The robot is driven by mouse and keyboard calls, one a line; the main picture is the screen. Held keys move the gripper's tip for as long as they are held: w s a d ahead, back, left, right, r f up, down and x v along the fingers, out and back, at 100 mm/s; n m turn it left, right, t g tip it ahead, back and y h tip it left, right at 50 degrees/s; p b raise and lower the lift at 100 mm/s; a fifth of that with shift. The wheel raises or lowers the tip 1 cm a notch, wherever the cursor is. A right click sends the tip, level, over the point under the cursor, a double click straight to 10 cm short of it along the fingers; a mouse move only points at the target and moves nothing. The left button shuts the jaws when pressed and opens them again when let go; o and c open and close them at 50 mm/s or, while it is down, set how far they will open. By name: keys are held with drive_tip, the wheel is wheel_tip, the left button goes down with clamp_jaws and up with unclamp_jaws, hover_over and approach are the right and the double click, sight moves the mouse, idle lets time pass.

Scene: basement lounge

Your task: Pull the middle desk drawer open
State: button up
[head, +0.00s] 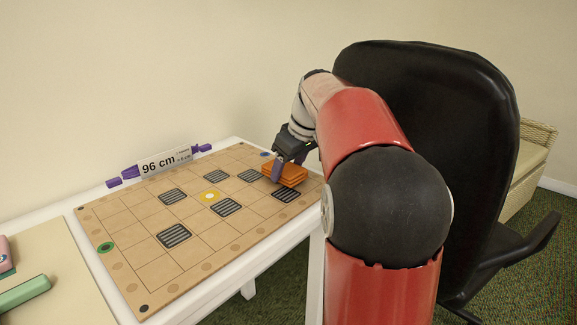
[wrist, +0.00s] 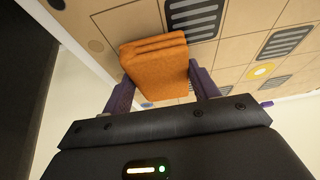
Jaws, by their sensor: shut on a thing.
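No desk drawer or drawer handle is recognisable in either view. A white desk (head: 198,319) shows with a patterned tan board on it, and my arm hides part of its right side. My gripper (head: 283,170) is at the board's far right part, shut on an orange folded stack, perhaps cloth (head: 287,176). In the wrist view, the orange stack (wrist: 158,62) sits between the two purple fingers of my gripper (wrist: 163,82). I cannot tell whether the stack touches the board.
A black office chair (head: 450,120) is close behind my arm. A green object (head: 25,295) lies at the lower left.

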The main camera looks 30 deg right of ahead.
drive_tip(key=shift+f, duration=0.1)
drive_tip(key=shift+f+b, duration=0.3)
drive_tip(key=o, duration=0.9)
